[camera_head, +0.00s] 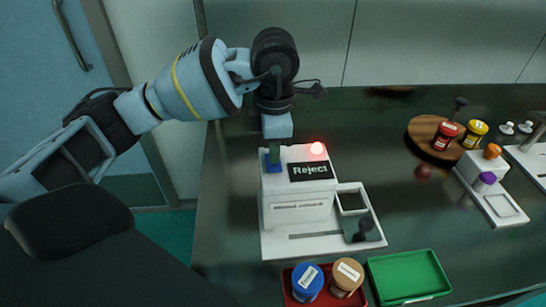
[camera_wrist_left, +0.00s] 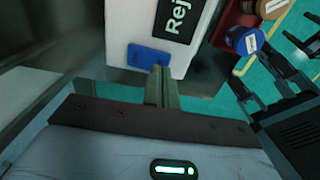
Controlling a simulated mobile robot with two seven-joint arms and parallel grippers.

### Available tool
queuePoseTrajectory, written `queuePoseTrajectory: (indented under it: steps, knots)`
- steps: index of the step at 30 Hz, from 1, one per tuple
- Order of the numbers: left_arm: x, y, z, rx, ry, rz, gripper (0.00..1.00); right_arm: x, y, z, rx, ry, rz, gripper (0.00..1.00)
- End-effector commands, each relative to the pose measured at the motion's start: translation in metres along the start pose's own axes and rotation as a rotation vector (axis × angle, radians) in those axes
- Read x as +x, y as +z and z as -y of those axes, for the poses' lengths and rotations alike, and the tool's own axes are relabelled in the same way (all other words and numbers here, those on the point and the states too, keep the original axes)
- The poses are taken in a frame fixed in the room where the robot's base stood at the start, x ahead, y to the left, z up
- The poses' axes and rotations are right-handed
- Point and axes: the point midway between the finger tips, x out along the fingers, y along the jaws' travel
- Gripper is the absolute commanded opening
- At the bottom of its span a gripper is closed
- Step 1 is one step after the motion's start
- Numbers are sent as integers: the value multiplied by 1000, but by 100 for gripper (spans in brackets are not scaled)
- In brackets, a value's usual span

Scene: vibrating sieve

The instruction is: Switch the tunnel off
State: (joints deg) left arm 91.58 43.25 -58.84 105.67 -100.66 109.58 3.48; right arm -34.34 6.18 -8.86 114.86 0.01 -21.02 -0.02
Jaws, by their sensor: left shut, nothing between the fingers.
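The tunnel is a white machine (camera_head: 298,213) on the dark counter. It has a black "Reject" display (camera_head: 311,171), which also shows in the left wrist view (camera_wrist_left: 178,18), and a glowing red light (camera_head: 317,148) on top. A blue button or pad (camera_head: 268,165) is on its top left and is seen closer in the left wrist view (camera_wrist_left: 148,57). My left gripper (camera_head: 274,154) points down over the machine's top, its fingers shut and empty. In the wrist view its fingertips (camera_wrist_left: 160,72) overlap the blue pad's edge; I cannot tell if they touch. My right gripper is not in view.
A red tray (camera_head: 321,300) with blue-lidded and tan-lidded jars stands in front of the machine, beside an empty green tray (camera_head: 409,275). A round wooden board (camera_head: 424,133) with jars and a white stand (camera_head: 500,208) are at right. The counter between is mostly clear.

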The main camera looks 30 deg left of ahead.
Motion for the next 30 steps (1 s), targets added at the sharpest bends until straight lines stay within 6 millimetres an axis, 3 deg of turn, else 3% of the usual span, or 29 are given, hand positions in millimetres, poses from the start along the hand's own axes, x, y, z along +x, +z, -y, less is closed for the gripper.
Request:
queuePoseTrajectory:
  steps: [30]
  knots:
    - [7, 0, 0, 0, -1, -1, 0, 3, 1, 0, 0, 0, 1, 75]
